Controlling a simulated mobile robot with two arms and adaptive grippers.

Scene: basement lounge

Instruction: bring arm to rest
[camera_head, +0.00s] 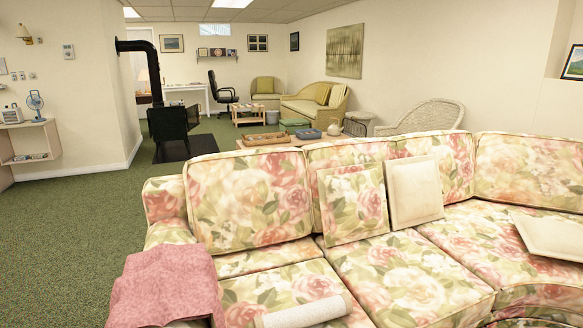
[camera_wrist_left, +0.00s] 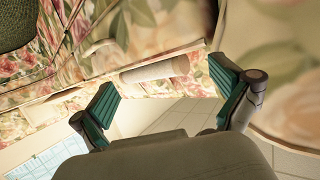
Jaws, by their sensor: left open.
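My left gripper (camera_wrist_left: 164,80) shows in the left wrist view. Its two teal-padded fingers are wide apart, with nothing held between them. Beyond the fingers lies a pale roll (camera_wrist_left: 155,70) on or beside the floral upholstery; I cannot tell its exact distance from the fingertips. A pale roll (camera_head: 303,312) also lies on the front of the sofa seat in the head view, partly cut off by the bottom edge. Neither arm shows in the head view, and my right gripper is in neither view.
A floral sofa (camera_head: 245,200) fills the front and right. A pink cloth (camera_head: 167,285) drapes its left arm. Loose cushions (camera_head: 414,192) rest on it. Open green carpet (camera_head: 75,225) lies to the left. A low table (camera_head: 300,139), wicker chair and black stove stand behind.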

